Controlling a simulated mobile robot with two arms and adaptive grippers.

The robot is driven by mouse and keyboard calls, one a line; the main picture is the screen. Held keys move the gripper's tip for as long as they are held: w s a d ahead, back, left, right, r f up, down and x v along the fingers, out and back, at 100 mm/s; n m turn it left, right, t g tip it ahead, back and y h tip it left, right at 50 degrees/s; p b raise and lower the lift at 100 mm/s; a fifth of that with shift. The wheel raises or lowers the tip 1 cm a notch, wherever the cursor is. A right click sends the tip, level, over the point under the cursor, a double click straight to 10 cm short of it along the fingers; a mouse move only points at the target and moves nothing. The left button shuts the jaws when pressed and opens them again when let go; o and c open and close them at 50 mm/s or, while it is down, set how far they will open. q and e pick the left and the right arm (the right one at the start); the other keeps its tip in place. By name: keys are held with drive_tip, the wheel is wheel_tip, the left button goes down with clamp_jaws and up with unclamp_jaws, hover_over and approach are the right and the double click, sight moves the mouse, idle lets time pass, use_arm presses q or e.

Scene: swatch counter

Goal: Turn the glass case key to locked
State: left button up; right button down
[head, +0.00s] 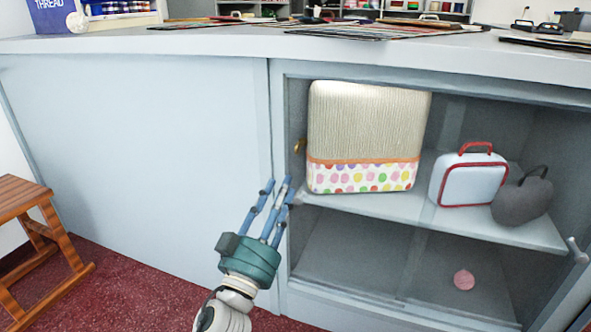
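The glass case (280,115) is a cabinet built into the pale counter, with a clear front and a shelf inside. A small brass-coloured piece (299,146), perhaps the key or its lock, shows at the left side of the opening. It is too small to tell which way it is turned. My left gripper (280,188) is in front of the case's left edge, below and left of the brass piece and apart from it. Its blue fingers are spread, point up, and hold nothing.
A dotted case (362,178), a white case with red trim (472,180) and a dark grey bag (522,200) stand on the shelf. A pink round item (464,279) lies below. A wooden stool (35,235) stands left.

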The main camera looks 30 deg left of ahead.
sight(299, 150)
use_arm(q)
drive_tip(key=x, duration=1)
drive_tip(key=shift+a+p, duration=0.1)
drive_tip(key=shift+p, duration=0.25)
drive_tip(key=shift+f, duration=0.1)
clamp_jaws()
